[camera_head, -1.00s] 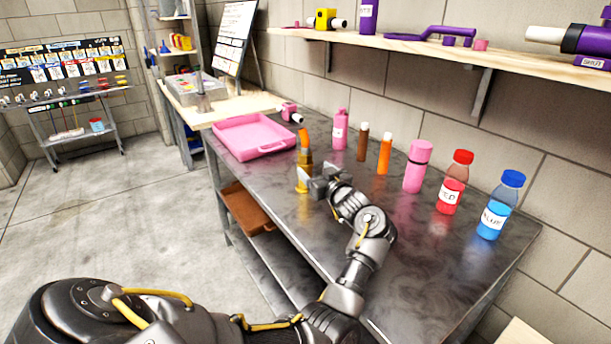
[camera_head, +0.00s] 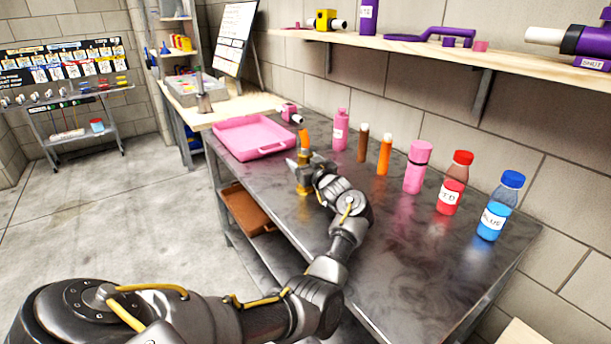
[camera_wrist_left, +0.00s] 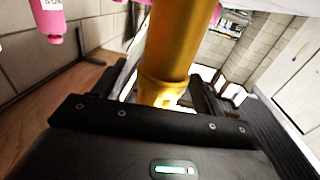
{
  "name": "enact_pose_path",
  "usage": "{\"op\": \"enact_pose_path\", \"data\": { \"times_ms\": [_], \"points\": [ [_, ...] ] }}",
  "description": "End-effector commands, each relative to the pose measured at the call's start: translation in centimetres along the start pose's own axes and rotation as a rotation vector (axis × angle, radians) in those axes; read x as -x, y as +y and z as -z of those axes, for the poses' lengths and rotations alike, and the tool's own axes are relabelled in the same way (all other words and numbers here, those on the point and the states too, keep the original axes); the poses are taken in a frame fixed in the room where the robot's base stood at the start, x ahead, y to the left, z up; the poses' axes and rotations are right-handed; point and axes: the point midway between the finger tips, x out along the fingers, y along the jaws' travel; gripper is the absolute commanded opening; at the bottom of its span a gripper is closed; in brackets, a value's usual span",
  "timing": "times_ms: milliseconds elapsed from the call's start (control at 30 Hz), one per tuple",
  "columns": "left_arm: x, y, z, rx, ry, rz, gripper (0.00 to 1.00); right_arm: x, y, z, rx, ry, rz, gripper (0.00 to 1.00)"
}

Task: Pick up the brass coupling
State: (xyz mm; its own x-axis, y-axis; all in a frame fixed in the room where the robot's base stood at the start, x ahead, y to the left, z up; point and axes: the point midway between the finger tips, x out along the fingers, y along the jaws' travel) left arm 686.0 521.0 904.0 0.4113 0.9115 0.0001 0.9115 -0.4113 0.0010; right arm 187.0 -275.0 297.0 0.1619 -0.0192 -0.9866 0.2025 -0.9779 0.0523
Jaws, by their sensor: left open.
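The brass coupling (camera_head: 303,187) stands on the dark metal bench, partly hidden by my left gripper (camera_head: 306,168). In the left wrist view the brass coupling (camera_wrist_left: 172,50) is a shiny golden cylinder running between the two black fingers of the left gripper (camera_wrist_left: 150,90). The fingers are open, one on each side of it; I cannot tell whether either touches it. My right gripper is not in view.
An orange piece (camera_head: 304,138) shows just behind the gripper. A pink tray (camera_head: 252,152) lies to the left. Brown, orange, pink, red and blue bottles (camera_head: 494,210) stand along the back. The bench front at right is clear.

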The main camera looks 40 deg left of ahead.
Motion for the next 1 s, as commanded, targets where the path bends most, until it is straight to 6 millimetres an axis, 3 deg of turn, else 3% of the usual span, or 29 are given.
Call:
{"op": "enact_pose_path", "data": {
  "times_ms": [67,500,767,1000],
  "points": [
    [0.0,0.0,0.0,0.000,0.000,0.000,0.71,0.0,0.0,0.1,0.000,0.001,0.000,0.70],
    [0.1,0.0,0.1,0.000,0.002,0.000,0.16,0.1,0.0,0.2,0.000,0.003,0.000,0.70],
    [0.1,0.0,0.5,0.001,0.003,0.000,0.16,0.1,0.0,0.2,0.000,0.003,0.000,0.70],
    [0.1,0.1,4.6,0.006,0.006,0.000,0.16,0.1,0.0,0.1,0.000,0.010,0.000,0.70]
  ]
}}
